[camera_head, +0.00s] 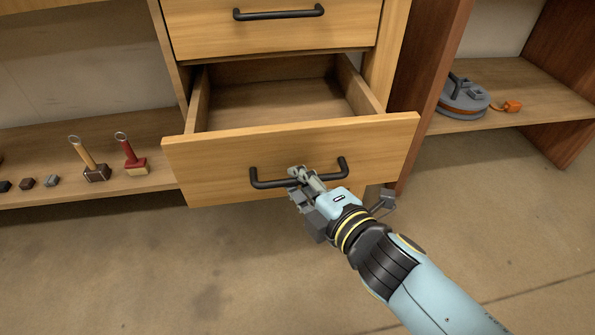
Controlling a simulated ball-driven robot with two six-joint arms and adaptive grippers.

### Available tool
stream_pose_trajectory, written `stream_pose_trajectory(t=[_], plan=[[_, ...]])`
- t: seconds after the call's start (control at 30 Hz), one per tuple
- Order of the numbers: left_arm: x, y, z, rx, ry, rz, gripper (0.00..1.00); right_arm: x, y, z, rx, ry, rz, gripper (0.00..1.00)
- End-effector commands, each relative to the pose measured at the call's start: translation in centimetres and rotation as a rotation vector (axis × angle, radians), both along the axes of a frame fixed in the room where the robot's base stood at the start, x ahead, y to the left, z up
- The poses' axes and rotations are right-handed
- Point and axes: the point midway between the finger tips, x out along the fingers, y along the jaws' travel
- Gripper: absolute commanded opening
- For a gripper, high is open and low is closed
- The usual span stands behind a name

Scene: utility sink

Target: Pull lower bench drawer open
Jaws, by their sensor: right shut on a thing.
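The lower bench drawer (225,165) stands pulled out from the wooden bench, and its inside looks empty. Its front carries a black bar handle (265,183). My right gripper (298,177) is shut on the middle of this handle, and its fingers hide that part of the bar. The right arm reaches in from the lower right. My left gripper is not in view.
The upper drawer (275,30) above is closed. A right shelf (545,95) holds a grey round device (465,98) and a small orange item (512,106). The floor in front is clear.

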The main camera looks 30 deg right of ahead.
Motion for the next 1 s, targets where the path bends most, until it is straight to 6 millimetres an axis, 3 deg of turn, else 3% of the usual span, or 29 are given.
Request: stream_pose_trajectory(t=[0.47, 0.5, 0.7, 1.0], plan=[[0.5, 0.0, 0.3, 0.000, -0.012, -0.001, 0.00, -0.2, 0.1, 0.2, 0.004, -0.005, 0.000, 0.00], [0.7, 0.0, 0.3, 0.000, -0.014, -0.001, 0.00, -0.2, 0.1, 0.2, 0.004, -0.005, 0.000, 0.12], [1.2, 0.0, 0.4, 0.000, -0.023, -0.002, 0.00, -0.2, 0.1, 0.1, 0.001, -0.003, 0.001, 0.36], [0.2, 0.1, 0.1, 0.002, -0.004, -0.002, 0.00, -0.6, 0.0, 0.1, 0.000, -0.001, 0.000, 0.36]])
